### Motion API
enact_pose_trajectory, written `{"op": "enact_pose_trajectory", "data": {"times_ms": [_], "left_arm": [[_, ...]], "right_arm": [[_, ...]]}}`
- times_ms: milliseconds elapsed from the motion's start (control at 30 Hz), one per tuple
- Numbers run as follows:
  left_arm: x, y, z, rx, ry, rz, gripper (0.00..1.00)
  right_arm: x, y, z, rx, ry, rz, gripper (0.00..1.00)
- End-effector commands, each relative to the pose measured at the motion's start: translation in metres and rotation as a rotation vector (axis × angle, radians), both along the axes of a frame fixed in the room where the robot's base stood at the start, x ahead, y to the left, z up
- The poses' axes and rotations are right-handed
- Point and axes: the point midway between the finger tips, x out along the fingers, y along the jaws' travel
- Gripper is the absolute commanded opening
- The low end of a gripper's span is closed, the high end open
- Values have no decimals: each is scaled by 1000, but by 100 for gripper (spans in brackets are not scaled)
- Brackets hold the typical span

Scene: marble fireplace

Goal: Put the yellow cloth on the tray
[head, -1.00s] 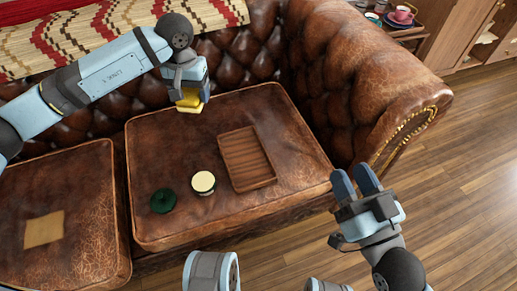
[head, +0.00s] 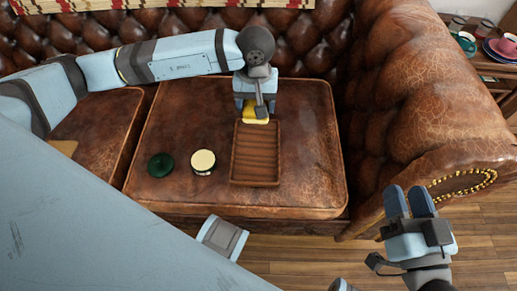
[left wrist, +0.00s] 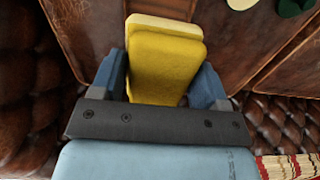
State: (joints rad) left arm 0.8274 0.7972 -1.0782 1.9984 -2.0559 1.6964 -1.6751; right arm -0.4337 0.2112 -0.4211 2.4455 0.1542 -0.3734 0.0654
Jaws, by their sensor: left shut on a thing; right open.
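The yellow cloth (head: 257,116) is a small folded pad in my left gripper (head: 257,108). It also shows in the left wrist view (left wrist: 165,62), pinched between the two blue fingers. In the head view the cloth is at the far edge of the tray (head: 255,155), a brown slatted wooden rectangle on the sofa cushion. I cannot tell whether the cloth touches the tray. The tray's slats look bare. My right gripper (head: 410,203) is open and empty, to the right in front of the sofa.
A green round item (head: 161,165) and a cream-topped round tin (head: 203,162) lie left of the tray on the sofa cushion (head: 310,150). The tufted backrest and right armrest (head: 440,110) rise around it. A side table with cups (head: 503,46) stands at the far right.

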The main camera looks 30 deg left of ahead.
Motion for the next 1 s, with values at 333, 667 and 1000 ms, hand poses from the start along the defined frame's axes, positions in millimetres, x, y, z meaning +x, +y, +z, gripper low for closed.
{"op": "enact_pose_trajectory", "data": {"times_ms": [333,667,1000], "left_arm": [[-7,0,-83,-1,4,29,50],[-6,0,-153,0,1,28,50],[-6,0,-185,-1,2,27,50]], "right_arm": [[-1,3,-42,-57,101,40,43],[11,-4,-45,-144,1,36,43],[16,-7,-48,-184,-61,27,43]]}}
